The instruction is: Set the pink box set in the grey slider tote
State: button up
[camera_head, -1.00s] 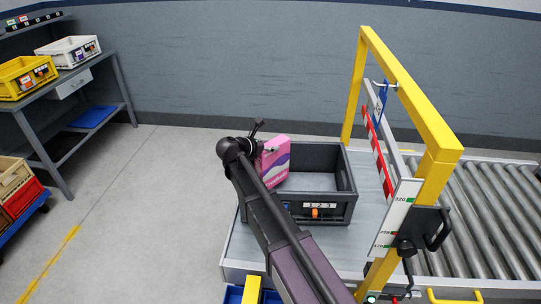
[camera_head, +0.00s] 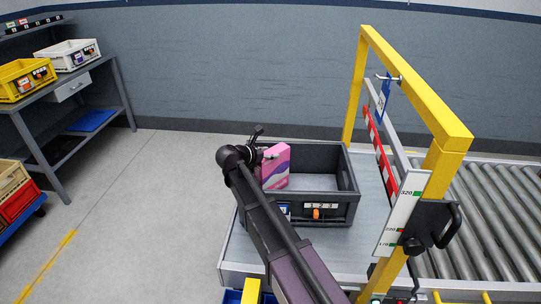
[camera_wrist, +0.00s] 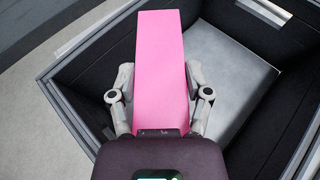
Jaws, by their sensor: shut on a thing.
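The pink box (camera_head: 276,166), with a purple and white pattern on its face, is upright at the left side of the dark grey tote (camera_head: 340,207). In the wrist view the pink box (camera_wrist: 161,70) sits between both fingers of my gripper (camera_wrist: 161,88), which is shut on it. The box overlaps the tote's left wall in both views; its bottom is hidden, so I cannot tell if it touches the tote floor. The tote floor (camera_wrist: 222,75) to the right of the box is bare. The tote has a small orange slider on its front.
The tote stands on a grey conveyor plate (camera_head: 248,248). A yellow frame (camera_head: 413,90) with a red and white bar rises just right of it. Rollers (camera_head: 490,215) run on to the right. A bench (camera_head: 68,88) with yellow and white totes stands at far left.

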jog(key=shift+f, duration=0.1)
jog(key=o, duration=1.3)
jog(key=shift+o, duration=0.2)
jog(key=shift+s+a+r, duration=0.15)
jog(key=shift+r, duration=0.15)
jog(key=p+v, duration=0.4)
jog(key=v, duration=0.7)
jog(key=shift+a+r+p, duration=0.15)
jog(key=shift+p, duration=0.15)
jog(key=shift+s, duration=0.15)
